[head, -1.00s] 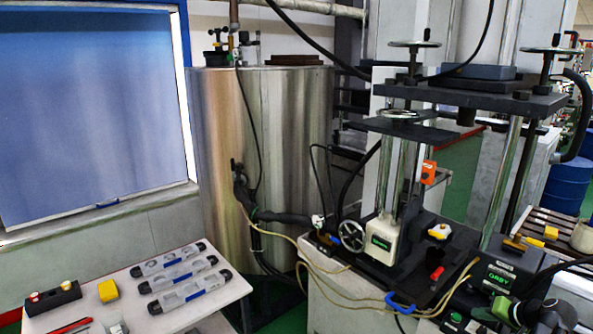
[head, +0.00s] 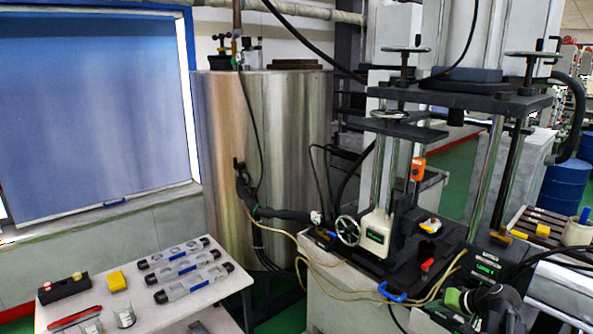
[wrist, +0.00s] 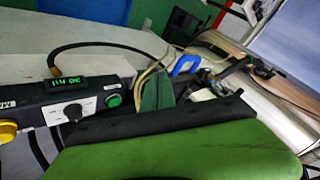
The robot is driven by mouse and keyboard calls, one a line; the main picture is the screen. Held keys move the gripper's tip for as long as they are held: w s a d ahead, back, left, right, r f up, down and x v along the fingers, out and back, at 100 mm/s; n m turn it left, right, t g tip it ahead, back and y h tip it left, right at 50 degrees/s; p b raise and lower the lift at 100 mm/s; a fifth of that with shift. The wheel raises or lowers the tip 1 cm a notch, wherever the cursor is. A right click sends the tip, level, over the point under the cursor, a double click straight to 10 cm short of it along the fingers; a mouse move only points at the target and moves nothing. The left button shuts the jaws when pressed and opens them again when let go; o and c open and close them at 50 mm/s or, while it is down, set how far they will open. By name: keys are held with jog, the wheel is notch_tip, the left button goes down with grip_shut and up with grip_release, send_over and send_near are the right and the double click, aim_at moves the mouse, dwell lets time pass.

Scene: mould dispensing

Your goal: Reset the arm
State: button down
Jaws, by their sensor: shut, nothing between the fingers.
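My gripper (head: 452,298), green and black, shows at the bottom right of the head view, in front of the black machine base. Its jaws are shut with nothing between them. In the wrist view the green gripper (wrist: 158,95) fills the lower middle, with a dark edge strip. The blue handle (wrist: 186,64) shows just beyond the gripper.
A press with handwheels (head: 400,110) stands right of centre, beside a large steel tank (head: 265,150). A white table (head: 150,318) at lower left bears several grey moulds (head: 190,285), a yellow block (head: 117,280) and cups. Hoses (head: 320,262) hang before the tank.

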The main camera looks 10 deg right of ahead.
jog(key=w+a+f+n+g+y, duration=0.1)
jog(key=w+a+f+n+g, duration=0.15)
jog(key=a, duration=1.45)
jog(key=w+a+f+n+g, duration=0.1)
jog(key=a+f+n+g, duration=0.2)
jog(key=a, duration=1.4)
jog(key=s+a+n+g+h, duration=0.2)
jog(key=s+a, duration=0.2)
jog(key=a, duration=0.2)
jog(key=s+d+f+m+g+h, duration=0.1)
jog(key=s+d+m+h, duration=0.1)
jog(key=s+d, duration=0.2)
jog(key=shift+s+d+f, duration=0.3)
jog(key=shift+d+f, duration=0.05)
jog(key=shift+d, duration=0.25)
jog(key=shift+m, duration=0.25)
